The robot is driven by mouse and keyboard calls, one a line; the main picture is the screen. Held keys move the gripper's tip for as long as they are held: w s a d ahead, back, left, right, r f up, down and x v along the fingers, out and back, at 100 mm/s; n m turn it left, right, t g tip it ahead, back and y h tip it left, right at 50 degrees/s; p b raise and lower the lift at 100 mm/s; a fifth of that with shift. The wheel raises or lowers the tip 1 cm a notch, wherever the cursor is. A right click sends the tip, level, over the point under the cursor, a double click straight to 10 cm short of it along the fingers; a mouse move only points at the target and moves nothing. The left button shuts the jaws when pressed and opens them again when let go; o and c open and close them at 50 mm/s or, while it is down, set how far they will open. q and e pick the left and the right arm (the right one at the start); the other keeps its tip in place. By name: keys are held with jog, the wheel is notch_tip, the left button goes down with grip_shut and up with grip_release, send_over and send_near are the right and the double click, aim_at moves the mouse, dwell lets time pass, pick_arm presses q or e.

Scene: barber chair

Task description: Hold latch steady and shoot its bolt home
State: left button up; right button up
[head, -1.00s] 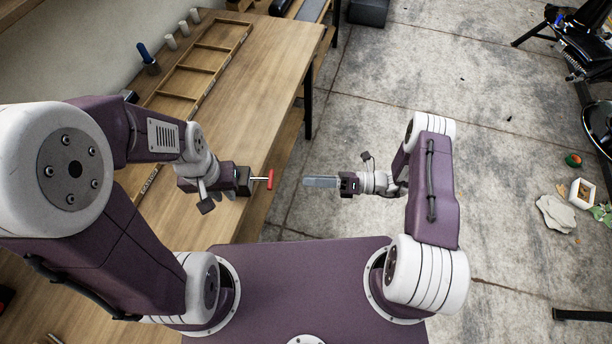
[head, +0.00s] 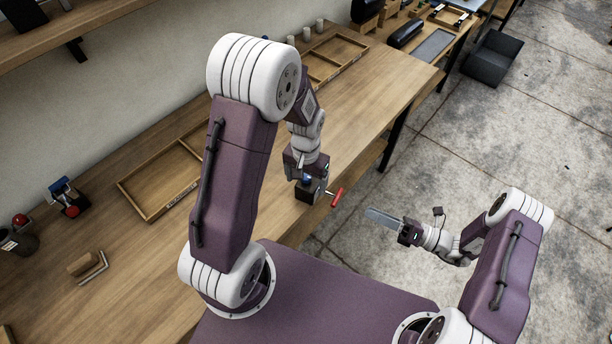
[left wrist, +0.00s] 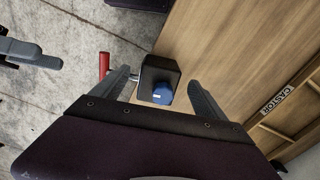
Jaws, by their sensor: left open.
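The latch is a black block (head: 309,191) at the workbench edge, with a red-handled bolt (head: 337,197) sticking out past the edge. The left wrist view shows the black block (left wrist: 157,72), a blue knob (left wrist: 162,92) on it and the red handle (left wrist: 104,65). My left gripper (head: 307,178) is directly over the block. Its open fingers (left wrist: 163,92) lie on either side of the block with visible gaps; contact is not shown. My right gripper (head: 384,218) is off the bench, to the right of the red handle and apart from it. Its finger gap cannot be made out.
The wooden workbench (head: 370,100) runs along the wall. Divided wooden trays (head: 160,208) lie on it behind the latch. A blue-and-red tool on a stand (head: 66,197) and a wooden block (head: 83,264) are at left. Open concrete floor (head: 480,130) lies to the right.

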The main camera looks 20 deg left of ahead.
pick_arm(q)
notch_tip(320, 180, down, 7)
jog(key=shift+w+r, duration=0.1)
pick_arm(e)
jog(key=shift+w, duration=0.1)
pick_arm(q)
grip_shut()
pick_arm(e)
jog(key=shift+c, duration=0.3)
